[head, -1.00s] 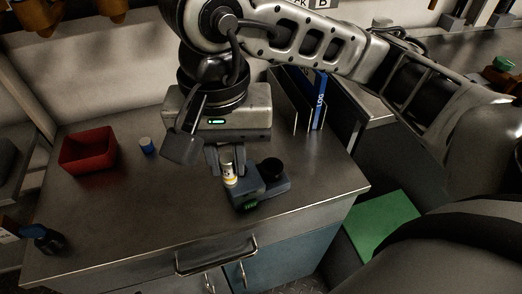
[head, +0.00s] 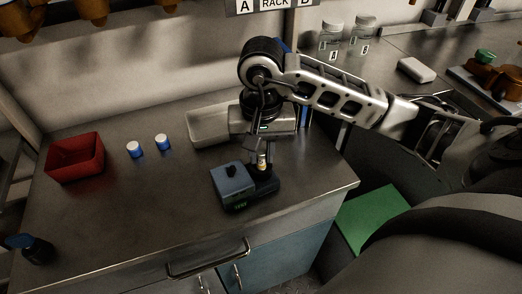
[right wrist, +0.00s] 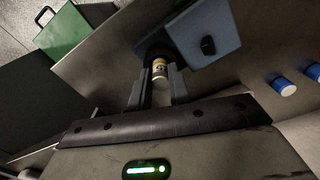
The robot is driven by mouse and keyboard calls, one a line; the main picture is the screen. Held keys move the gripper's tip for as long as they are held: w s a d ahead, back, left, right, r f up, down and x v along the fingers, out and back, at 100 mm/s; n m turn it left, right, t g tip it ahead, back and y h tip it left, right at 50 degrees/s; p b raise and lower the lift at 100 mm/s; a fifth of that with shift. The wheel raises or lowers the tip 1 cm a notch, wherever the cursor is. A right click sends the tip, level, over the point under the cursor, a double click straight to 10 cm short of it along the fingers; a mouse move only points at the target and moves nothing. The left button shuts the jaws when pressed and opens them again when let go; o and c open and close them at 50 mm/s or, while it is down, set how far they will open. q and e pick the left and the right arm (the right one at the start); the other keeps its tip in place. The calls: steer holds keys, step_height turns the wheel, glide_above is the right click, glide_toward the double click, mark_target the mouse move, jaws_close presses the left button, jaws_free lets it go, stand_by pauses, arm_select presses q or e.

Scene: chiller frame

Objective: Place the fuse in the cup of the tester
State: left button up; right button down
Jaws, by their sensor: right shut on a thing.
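The fuse (head: 261,163) is a small white cylinder with a yellow band. My right gripper (head: 263,158) is shut on it, above the tester's cup. The tester (head: 232,183) is a blue-grey box with a black knob and a green display, standing on the bench. Its black round cup (head: 266,175) is on the right side. In the right wrist view the fuse (right wrist: 159,70) sits between both fingers (right wrist: 160,88), its far end at the dark cup (right wrist: 157,48). I cannot tell how far it is inside. My left gripper is not in view.
A red bin (head: 75,158) is at the far left, and a grey tray (head: 208,127) lies behind. A dark bottle-like object (head: 35,247) is near the front left. The bench front is clear.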

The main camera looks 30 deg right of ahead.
mark_target(261, 152)
steer(key=shift+f, duration=0.3)
steer(key=shift+f+b, duration=0.25)
steer(key=shift+b, duration=0.05)
steer(key=c, duration=1.3)
jaws_free()
steer(key=shift+r+p, duration=0.3)
steer(key=shift+p, duration=0.05)
arm_select(q)
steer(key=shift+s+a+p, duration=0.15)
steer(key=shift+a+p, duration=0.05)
steer(key=shift+p, duration=0.2)
arm_select(e)
step_height(261, 152, up, 12)
steer(key=shift+f, duration=0.1)
